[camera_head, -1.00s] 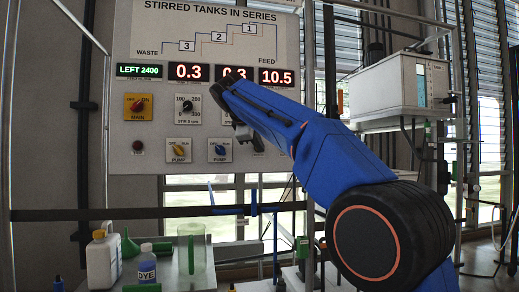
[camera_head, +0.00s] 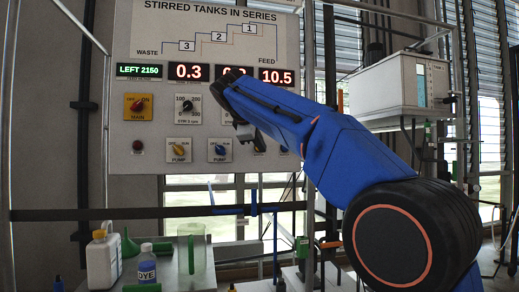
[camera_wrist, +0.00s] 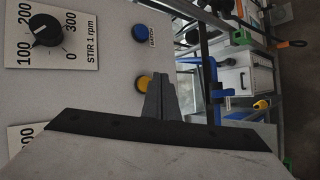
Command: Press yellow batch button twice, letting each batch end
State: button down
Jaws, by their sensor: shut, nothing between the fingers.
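A round yellow button (camera_wrist: 143,82) is on the grey panel in the wrist view, partly covered by my gripper. My gripper (camera_wrist: 161,78) is shut and empty, its tips just beside the yellow button in the picture. I cannot tell whether they touch it. A blue button (camera_wrist: 140,34) with a small label sits apart from it. In the head view my gripper (camera_head: 257,143) is at the lower right of the panel, and the yellow button is hidden there. A green display (camera_head: 139,71) reads LEFT 2150.
The panel (camera_head: 150,30) carries red displays, a main switch (camera_head: 138,107), a stir knob (camera_head: 187,106) and two pump switches (camera_head: 179,150). Below stand a white jug (camera_head: 103,262), a dye bottle (camera_head: 148,265) and a clear green cylinder (camera_head: 191,250). A white tank (camera_head: 385,88) hangs at right.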

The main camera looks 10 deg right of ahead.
jog(key=s, duration=0.4)
jog(key=shift+s, duration=0.1)
dwell(0.8)
jog(key=s+d+f+m+g+y, duration=0.1)
jog(key=s+f+m, duration=0.3)
jog(key=s+f, duration=0.9)
jog(key=s+d+f+m+g+y, duration=0.2)
jog(key=s+f, duration=1.2)
jog(key=f, duration=0.7)
jog(key=s+d+f+m+g+y, duration=0.1)
jog(key=s+d+f+m+y, duration=0.2)
jog(key=s+f, duration=1.1)
notch_tip(320, 180, down, 3)
jog(key=d+m, duration=0.2)
jog(key=m, duration=0.1)
jog(key=shift+f+g, duration=0.15)
jog(key=shift+g, duration=0.25)
jog(key=shift+s, duration=0.1)
dwell(0.9)
